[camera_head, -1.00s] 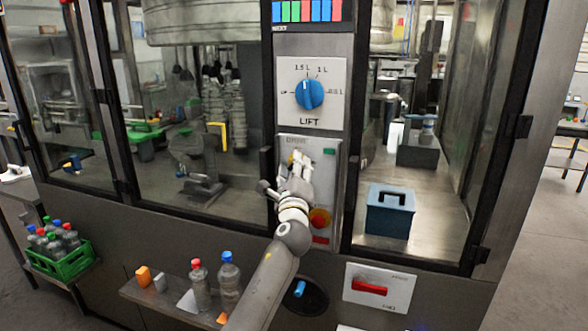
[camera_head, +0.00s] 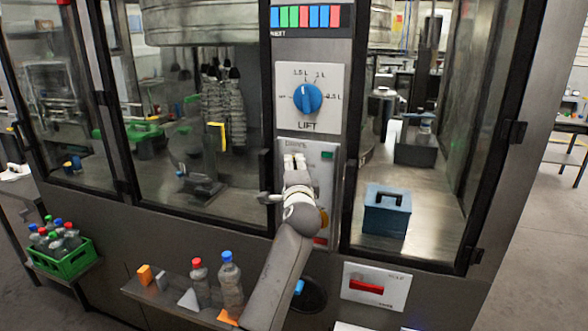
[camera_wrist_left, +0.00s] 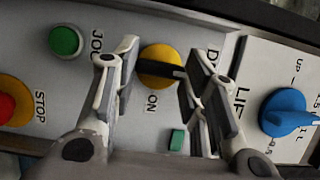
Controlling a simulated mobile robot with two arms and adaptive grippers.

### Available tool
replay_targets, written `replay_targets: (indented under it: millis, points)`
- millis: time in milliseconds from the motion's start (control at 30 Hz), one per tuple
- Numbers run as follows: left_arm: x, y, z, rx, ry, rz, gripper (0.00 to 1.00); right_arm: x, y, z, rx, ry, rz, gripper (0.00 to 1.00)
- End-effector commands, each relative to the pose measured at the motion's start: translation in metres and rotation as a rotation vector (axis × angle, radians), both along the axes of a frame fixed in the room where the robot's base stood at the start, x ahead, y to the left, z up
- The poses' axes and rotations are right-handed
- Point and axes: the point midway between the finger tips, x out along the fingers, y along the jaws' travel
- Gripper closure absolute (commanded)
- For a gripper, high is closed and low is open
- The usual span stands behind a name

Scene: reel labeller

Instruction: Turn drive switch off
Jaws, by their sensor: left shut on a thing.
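The drive switch (camera_wrist_left: 158,62) is a yellow round knob with a black bar, on the grey control panel (camera_wrist_left: 95,80). Its label is partly hidden, and "ON" reads beside it. My left gripper (camera_wrist_left: 160,74) has one finger on each side of the knob and is shut on it, the black bar reaching to the right finger. In the head view, my left gripper (camera_head: 295,162) is at the upper part of the panel and hides the switch. My right gripper is not in view.
A red stop button (camera_wrist_left: 8,108), a green jog button (camera_wrist_left: 65,40) and a blue lift dial (camera_wrist_left: 285,112) sit near the switch. Below the panel, a shelf holds bottles (camera_head: 230,285). A blue box (camera_head: 387,218) stands behind the right glass.

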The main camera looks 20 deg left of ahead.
Motion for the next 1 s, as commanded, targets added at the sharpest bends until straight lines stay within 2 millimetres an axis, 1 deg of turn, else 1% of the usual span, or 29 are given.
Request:
replay_targets:
  millis: [533, 567, 600, 833, 900, 1000]
  points:
    - [0.0, 0.0001, -0.0022, -0.027, 0.005, 0.001, 0.84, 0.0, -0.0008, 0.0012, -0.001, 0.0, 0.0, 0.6]
    - [0.0, 0.0001, -0.0022, -0.026, 0.005, 0.001, 0.56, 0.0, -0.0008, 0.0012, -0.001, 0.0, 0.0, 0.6]
    - [0.0, 0.0001, -0.0022, -0.026, 0.004, 0.001, 0.51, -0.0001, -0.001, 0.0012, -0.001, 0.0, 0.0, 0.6]
    - [0.0, 0.0001, -0.001, -0.024, 0.003, 0.0, 0.51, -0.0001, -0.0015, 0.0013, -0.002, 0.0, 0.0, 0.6]
    - [-0.0002, 0.0, -0.0007, -0.023, 0.002, 0.0, 0.51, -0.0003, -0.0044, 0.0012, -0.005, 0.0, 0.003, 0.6]
    - [-0.0031, -0.0013, -0.0007, -0.023, 0.001, 0.0, 0.51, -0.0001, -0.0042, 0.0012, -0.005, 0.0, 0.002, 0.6]
